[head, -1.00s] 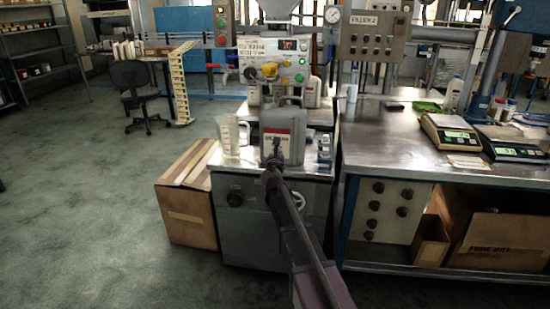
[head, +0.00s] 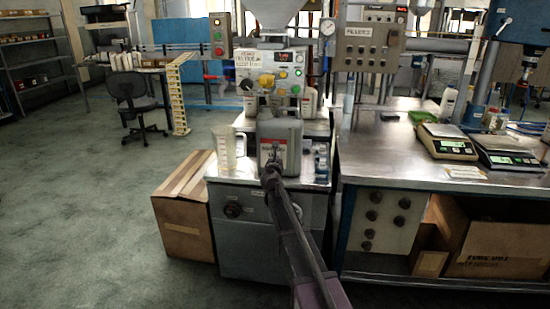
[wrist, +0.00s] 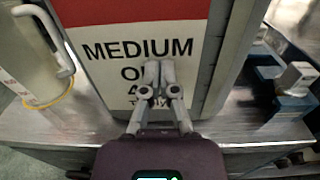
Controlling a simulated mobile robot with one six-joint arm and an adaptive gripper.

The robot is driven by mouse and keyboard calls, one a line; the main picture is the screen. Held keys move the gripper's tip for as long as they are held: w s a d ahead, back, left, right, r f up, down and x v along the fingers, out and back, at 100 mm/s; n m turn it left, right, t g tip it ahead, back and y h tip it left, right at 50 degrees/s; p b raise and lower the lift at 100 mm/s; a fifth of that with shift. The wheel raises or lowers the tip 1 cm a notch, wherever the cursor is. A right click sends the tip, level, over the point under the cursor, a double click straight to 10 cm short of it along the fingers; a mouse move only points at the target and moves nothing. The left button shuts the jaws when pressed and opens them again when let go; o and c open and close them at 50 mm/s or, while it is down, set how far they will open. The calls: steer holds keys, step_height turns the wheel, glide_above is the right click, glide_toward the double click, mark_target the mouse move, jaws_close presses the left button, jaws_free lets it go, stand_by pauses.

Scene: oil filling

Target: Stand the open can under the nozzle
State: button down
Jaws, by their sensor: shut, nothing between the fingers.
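The grey can (head: 291,131) with a red and white label stands upright on the filler's metal top (head: 242,177), in front of the control panel (head: 270,74). In the wrist view the can's label (wrist: 125,50) reads "MEDIUM" and fills the middle. My gripper (wrist: 160,75) is shut and empty, its fingertips in front of the label, touching or very close to it. In the head view my gripper (head: 272,160) is at the can's front face. I cannot make out the nozzle, nor whether the can's mouth is open or lined up under it.
A clear measuring jug (head: 226,148) stands left of the can, and small blue items (head: 321,160) stand to its right. More containers (head: 309,100) are behind the can. A bench with scales (head: 447,142) is at the right, and a cardboard box (head: 183,207) is at the left.

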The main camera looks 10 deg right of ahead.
steer(key=x, duration=0.4)
steer(key=shift+w, duration=0.25)
steer(key=shift+s, duration=0.2)
steer(key=v, duration=1.3)
steer(key=shift+s, duration=0.4)
